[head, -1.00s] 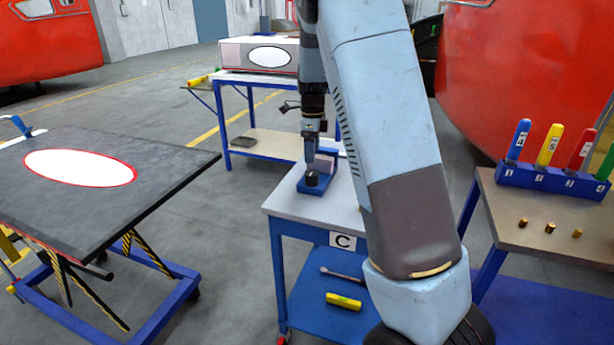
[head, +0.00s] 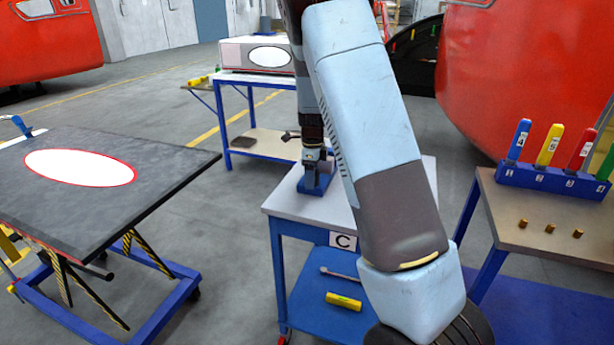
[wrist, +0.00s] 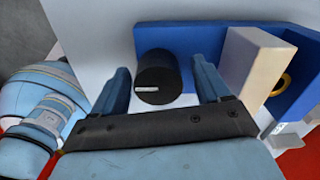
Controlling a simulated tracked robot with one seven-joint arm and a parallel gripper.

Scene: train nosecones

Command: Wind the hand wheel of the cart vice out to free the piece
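The cart vice (head: 327,182) is blue and sits on the top of the cart marked C (head: 286,205). In the wrist view its blue body (wrist: 189,42) carries a pale block (wrist: 250,62). The hand wheel (wrist: 157,72) is a black round knob with a white mark on its side. A gold ring-shaped piece (wrist: 286,80) shows partly behind the pale block. My gripper (wrist: 163,84) is open, one blue finger on each side of the wheel, with visible gaps. In the head view my gripper (head: 311,182) is down at the vice and hides the wheel.
At right, a bench (head: 490,215) holds a blue rack of coloured handles (head: 548,178) and several brass pieces. A dark table (head: 150,160) stands at left, with open floor between.

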